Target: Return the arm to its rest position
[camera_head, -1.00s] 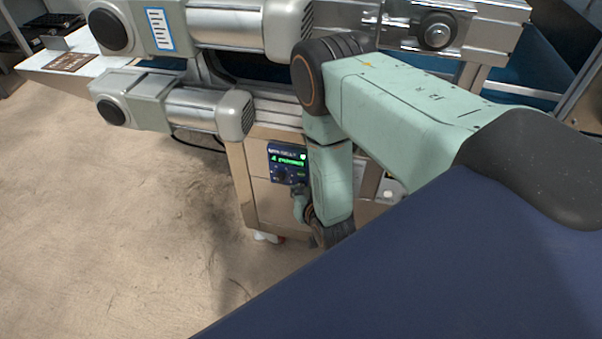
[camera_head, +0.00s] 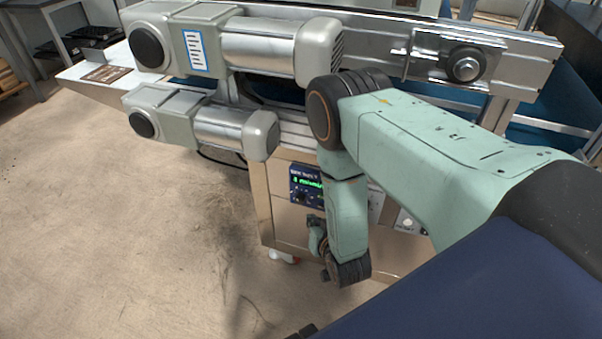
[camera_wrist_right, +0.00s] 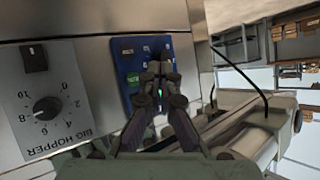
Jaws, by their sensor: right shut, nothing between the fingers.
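My right arm comes in from the right in the head view, with its pale green forearm hanging down in front of the machine's metal cabinet. My right gripper (camera_head: 314,236) is small and partly hidden by the forearm, just below the blue control panel (camera_head: 303,180). In the wrist view the right gripper (camera_wrist_right: 160,64) is shut and empty, its fingertips overlapping the blue panel (camera_wrist_right: 128,72) with green-lit labels. I cannot tell whether the fingertips touch it. My left gripper is not in view.
A grey plate with a black dial (camera_wrist_right: 47,107) marked "BIG HOPPER" is beside the blue panel. The floor (camera_head: 130,220) at left is clear.

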